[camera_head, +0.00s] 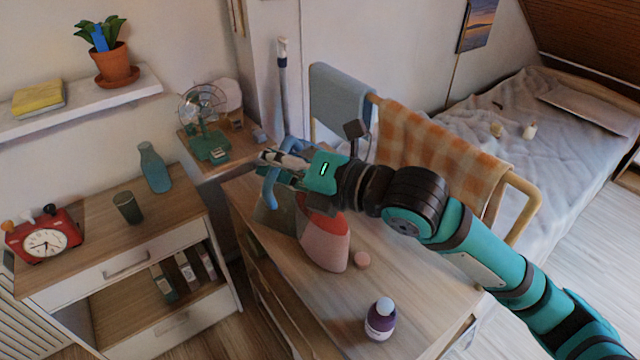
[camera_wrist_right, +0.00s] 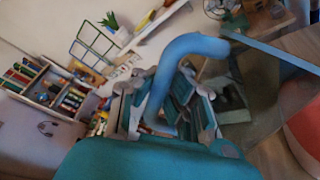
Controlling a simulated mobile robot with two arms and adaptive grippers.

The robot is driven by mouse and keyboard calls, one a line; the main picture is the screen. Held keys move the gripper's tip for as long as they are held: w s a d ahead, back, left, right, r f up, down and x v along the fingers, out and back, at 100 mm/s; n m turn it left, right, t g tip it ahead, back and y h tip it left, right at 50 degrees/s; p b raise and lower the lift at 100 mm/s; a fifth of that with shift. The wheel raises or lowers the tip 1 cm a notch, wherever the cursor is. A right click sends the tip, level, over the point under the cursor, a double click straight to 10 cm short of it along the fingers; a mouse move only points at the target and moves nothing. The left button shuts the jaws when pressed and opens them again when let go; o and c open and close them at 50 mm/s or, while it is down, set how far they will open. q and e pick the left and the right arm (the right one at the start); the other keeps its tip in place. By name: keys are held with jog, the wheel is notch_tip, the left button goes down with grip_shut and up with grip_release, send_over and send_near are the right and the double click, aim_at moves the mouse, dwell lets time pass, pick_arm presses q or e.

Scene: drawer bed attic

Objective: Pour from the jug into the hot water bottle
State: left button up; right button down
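The jug (camera_head: 273,212) has a blue handle and a grey-green see-through body. It is at the back left corner of the wooden dresser, partly hidden by my right gripper. My right gripper (camera_head: 272,160) is at the jug's handle. In the right wrist view the blue handle (camera_wrist_right: 190,48) passes between the fingers, but whether they press on it is unclear. A red and pink pouch-like thing, seemingly the hot water bottle (camera_head: 325,240), stands upright just right of the jug. Its top is partly hidden by my right arm. My left gripper is not in view.
A towel rack with an orange checked cloth (camera_head: 435,150) stands behind my right arm. A green fan (camera_head: 207,145) is on a stand at the back left.

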jog(key=s+a+f+n+t+b, duration=0.1)
jog(key=s+a+f+n+b, duration=0.1)
jog(key=s+f+n+b, duration=0.2)
jog(key=s+a+f+n+t+y+b, duration=0.1)
jog(key=s+f+n+b, duration=0.3)
jog(key=f+n+b, duration=0.3)
jog(key=shift+s+a+f+b, duration=0.35)
jog(key=shift+f+b, duration=1.35)
jog(key=shift+f, duration=0.7)
